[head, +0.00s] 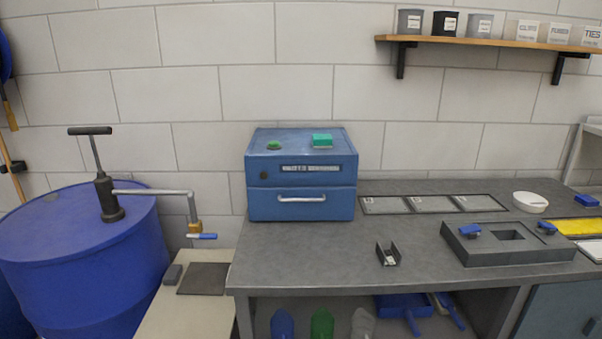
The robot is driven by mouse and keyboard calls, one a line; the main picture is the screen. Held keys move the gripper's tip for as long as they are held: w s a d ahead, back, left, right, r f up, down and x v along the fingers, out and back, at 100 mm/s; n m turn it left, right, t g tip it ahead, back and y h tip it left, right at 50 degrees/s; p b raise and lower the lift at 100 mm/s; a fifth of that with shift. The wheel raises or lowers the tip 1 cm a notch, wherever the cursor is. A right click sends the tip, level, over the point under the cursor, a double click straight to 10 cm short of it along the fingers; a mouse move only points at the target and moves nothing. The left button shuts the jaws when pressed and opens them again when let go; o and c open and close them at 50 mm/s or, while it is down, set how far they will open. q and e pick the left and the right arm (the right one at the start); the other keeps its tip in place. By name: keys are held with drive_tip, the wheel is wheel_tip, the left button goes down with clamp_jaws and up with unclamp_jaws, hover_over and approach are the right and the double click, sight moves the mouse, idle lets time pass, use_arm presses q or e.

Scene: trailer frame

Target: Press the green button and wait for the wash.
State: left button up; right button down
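A blue box-shaped machine (301,174) stands at the back left of the grey workbench (330,245). It has a label strip and a closed front with a light handle (307,199). I cannot tell whether the machine is running. Neither of my grippers is in view.
A blue drum (80,260) with a hand pump (108,195) stands at the left. A grey block fixture (505,254), a small dark bracket (388,254) and a white bowl (530,202) are on the bench. A wall shelf (480,42) holds several containers. The bench before the machine is clear.

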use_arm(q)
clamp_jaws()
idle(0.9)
